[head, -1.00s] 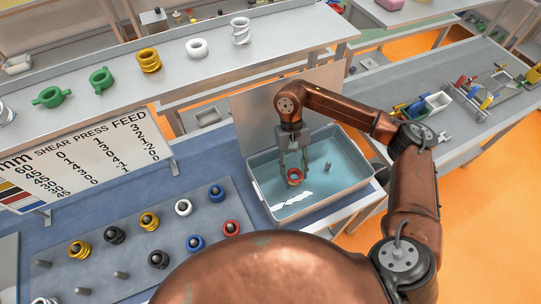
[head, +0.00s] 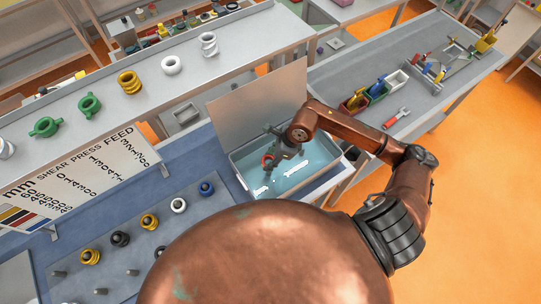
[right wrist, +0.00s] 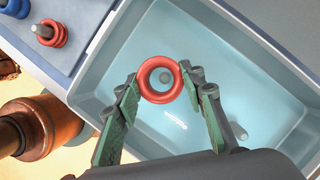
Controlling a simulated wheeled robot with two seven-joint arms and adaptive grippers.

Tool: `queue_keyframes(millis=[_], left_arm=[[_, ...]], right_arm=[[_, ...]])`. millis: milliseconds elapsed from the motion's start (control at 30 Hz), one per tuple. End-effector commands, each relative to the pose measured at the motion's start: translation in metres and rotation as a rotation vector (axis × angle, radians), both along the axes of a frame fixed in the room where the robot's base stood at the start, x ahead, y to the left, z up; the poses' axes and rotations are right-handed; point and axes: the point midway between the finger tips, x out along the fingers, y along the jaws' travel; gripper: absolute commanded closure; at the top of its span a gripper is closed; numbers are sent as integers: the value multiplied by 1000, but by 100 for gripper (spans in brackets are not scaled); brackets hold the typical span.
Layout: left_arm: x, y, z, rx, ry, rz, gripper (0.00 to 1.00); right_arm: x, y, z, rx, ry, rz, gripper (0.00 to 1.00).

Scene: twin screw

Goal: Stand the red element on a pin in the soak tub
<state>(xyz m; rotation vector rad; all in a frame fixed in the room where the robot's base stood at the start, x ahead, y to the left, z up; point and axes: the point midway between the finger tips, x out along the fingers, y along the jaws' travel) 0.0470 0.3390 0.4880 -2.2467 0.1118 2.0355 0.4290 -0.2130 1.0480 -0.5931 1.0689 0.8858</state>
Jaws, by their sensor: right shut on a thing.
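The red element (head: 267,161) is a ring. My right gripper (head: 270,146) is shut on it, over the left part of the soak tub (head: 318,152). In the right wrist view the red element (right wrist: 161,79) sits between both fingertips of my right gripper (right wrist: 160,88). A grey pin (right wrist: 164,77) shows through its opening; I cannot tell whether the ring is around the pin or above it. A second pin (right wrist: 238,131) stands bare to the right in the tub. My left gripper is not in view.
An upright grey panel (head: 262,98) stands behind the tub. A shelf with green, yellow and white parts runs along the back.

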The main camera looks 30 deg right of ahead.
Motion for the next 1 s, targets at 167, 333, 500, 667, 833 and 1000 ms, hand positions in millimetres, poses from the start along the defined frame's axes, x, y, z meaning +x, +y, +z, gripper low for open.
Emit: queue_keyframes(millis=[167,333,500,667,833,1000], left_arm=[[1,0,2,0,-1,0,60],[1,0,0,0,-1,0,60],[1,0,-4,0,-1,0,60],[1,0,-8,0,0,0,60],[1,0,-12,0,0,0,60],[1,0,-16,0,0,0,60]], right_arm=[[0,-1,1,1,0,-52,92],[0,-1,-4,1,1,-51,92],[0,-1,-12,2,2,-51,92],[0,-1,-21,1,4,-50,92],[0,-1,-31,0,4,-50,92],[0,-1,-40,1,2,-50,92]])
